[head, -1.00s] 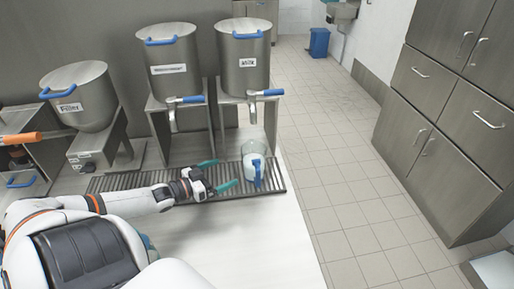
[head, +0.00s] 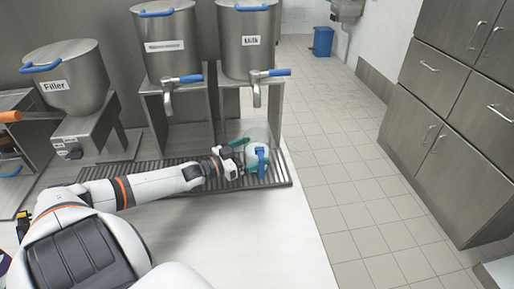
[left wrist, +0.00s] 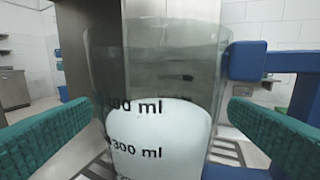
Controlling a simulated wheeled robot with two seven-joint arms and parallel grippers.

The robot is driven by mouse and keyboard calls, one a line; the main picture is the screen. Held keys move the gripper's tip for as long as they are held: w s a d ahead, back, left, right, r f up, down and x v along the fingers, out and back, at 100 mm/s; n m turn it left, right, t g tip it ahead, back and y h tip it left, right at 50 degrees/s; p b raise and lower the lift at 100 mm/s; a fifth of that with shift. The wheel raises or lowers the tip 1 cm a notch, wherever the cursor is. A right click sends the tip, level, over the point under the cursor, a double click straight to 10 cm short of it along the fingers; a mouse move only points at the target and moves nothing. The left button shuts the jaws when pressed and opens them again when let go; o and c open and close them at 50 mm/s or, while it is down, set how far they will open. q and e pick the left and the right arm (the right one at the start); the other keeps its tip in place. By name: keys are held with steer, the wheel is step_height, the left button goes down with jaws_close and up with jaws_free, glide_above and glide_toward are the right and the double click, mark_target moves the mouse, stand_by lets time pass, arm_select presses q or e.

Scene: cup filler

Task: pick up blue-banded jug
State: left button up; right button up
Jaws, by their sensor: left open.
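The clear jug (head: 259,146) with a blue band and blue handle stands on the dark drip grate under the Milk dispenser. In the left wrist view the jug (left wrist: 155,100) fills the middle, with black ml marks and white liquid in its lower part; its blue handle (left wrist: 250,65) is at the right. My left gripper (head: 250,158) is open, with its green fingers on either side of the jug. In the left wrist view the fingers flank the jug, and I cannot tell whether they touch it. My right gripper is not in view.
The Milk dispenser (head: 248,40) and another steel dispenser (head: 167,45) stand behind the grate (head: 150,170), their blue-handled taps above it. The Filler pot (head: 65,80) is at the left. The white counter (head: 260,240) in front is clear, and its right edge drops to the tiled floor.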

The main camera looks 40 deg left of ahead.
arm_select(q)
steer(key=shift+b+x, duration=0.6)
steer(key=shift+x, duration=0.6)
steer(key=shift+c, duration=0.5)
steer(key=c, duration=1.2)
steer(key=shift+r, duration=0.1)
